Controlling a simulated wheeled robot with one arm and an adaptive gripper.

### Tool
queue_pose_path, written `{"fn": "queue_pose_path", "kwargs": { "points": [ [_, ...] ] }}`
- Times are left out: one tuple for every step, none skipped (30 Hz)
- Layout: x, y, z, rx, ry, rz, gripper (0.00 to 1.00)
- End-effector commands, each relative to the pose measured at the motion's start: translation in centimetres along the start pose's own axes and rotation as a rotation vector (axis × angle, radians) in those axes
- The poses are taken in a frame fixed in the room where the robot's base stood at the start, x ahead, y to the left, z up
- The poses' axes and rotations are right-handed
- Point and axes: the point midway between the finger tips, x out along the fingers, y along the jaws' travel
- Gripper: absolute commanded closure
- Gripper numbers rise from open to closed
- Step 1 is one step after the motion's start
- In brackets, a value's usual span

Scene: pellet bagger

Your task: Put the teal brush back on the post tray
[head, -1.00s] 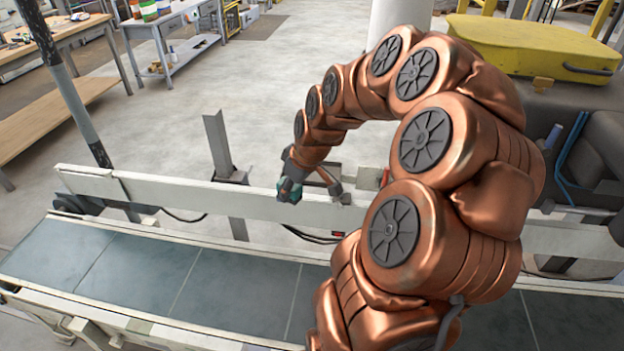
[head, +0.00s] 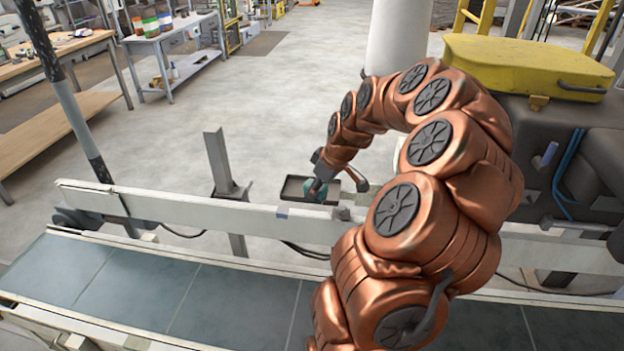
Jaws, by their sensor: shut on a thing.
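My gripper (head: 322,189) is at the end of the copper arm, pointing down, near the middle of the head view. It is shut on the teal brush (head: 316,191), of which only a small teal part shows between the fingers. The dark shallow post tray (head: 293,188) is just behind the white rail. The brush is over the tray's right part in the picture. I cannot tell whether the brush touches the tray floor.
A white rail (head: 160,204) runs along the far side of the conveyor belt (head: 120,280). A grey upright post (head: 218,160) stands left of the tray. A dark machine with a yellow lid (head: 525,62) is at the right. Open floor lies beyond the rail.

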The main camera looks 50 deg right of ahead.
Motion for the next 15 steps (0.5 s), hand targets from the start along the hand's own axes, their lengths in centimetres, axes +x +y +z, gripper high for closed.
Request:
{"fn": "queue_pose_path", "kwargs": {
  "points": [
    [0.2,0.6,-0.5,0.000,-0.002,0.000,0.99],
    [0.3,1.0,-0.7,0.001,-0.002,-0.001,0.99],
    [0.5,1.3,-1.1,0.000,-0.002,-0.001,0.99],
    [0.7,1.6,-1.3,0.000,-0.002,-0.002,0.99],
    [0.8,1.9,-1.5,0.000,-0.002,-0.002,0.99],
    [0.9,2.4,-1.9,0.000,-0.002,-0.001,0.99],
    [1.1,2.7,-2.1,0.000,-0.001,0.000,0.99],
    [1.2,3.1,-2.4,0.000,-0.001,0.000,0.99],
    [1.4,3.5,-2.6,0.001,-0.002,-0.001,0.99],
    [1.6,3.7,-2.9,0.001,-0.002,-0.002,0.99],
    [1.7,4.0,-3.1,0.000,-0.002,-0.002,0.99],
    [1.9,4.5,-3.4,0.000,-0.002,0.000,0.99],
    [2.0,4.8,-3.6,0.001,0.000,0.001,0.99],
    [2.1,5.1,-3.8,0.001,0.000,0.002,0.99],
    [2.3,5.4,-4.1,0.001,0.000,0.001,0.99]
  ]
}}
